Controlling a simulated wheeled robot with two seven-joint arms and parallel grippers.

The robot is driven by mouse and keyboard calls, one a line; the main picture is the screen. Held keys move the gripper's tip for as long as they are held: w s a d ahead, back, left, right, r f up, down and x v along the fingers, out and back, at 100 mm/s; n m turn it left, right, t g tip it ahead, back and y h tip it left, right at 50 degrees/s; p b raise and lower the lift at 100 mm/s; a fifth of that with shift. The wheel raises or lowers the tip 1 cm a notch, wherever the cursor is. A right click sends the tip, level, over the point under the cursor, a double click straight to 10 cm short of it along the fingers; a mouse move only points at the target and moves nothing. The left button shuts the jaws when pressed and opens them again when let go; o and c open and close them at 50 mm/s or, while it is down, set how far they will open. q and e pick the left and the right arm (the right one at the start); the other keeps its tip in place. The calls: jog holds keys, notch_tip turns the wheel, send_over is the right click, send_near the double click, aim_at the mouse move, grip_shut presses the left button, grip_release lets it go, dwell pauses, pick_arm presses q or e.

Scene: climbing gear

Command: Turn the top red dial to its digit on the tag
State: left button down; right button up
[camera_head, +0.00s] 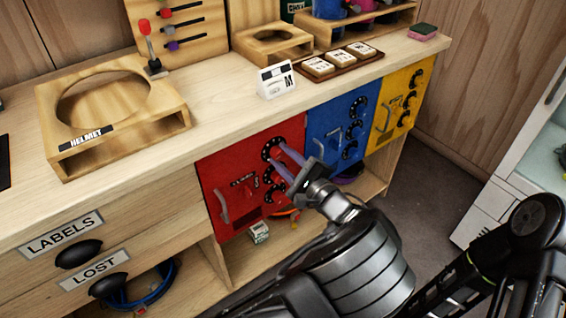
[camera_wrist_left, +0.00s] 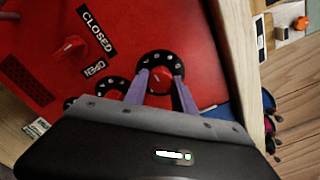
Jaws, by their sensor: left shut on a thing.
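The red door (camera_head: 227,170) has several black numbered dials at its right side and a handle at its left. My left gripper (camera_head: 279,156) reaches the top red dial (camera_head: 270,148). In the left wrist view its purple fingers (camera_wrist_left: 161,88) stand on both sides of that dial's red knob (camera_wrist_left: 160,80) and are shut on it. A second dial (camera_wrist_left: 113,88) is beside it, partly covered by the gripper. A red latch knob (camera_wrist_left: 70,47) lies near CLOSED and OPEN labels. A white card (camera_head: 277,81) stands on the counter; no digits are readable. My right gripper is out of view.
Blue (camera_head: 335,120) and yellow (camera_head: 400,105) doors continue to the right. The counter above holds a wooden helmet stand (camera_head: 110,110) and a tray of white tiles (camera_head: 340,62).

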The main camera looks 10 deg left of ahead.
pick_arm(q)
jog(key=n+b, duration=0.1)
jog(key=n, duration=0.1)
jog(key=n+b, duration=0.2)
jog(key=shift+f+n, duration=0.2)
jog(key=shift+n, duration=0.2)
jog(key=n+b, duration=0.5)
jog(key=b, duration=0.1)
jog(key=shift+f, duration=0.1)
jog(key=n+b, duration=0.6)
jog(key=b, duration=0.1)
jog(key=shift+r+n+b, duration=0.35)
jog(key=shift+n+b, duration=0.35)
jog(key=shift+b, duration=0.25)
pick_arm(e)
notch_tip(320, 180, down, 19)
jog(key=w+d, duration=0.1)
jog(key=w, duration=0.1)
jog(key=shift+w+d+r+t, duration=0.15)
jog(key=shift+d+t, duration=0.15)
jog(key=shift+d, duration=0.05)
pick_arm(q)
jog(key=c, duration=1)
grip_release()
jog(key=shift+c, duration=0.2)
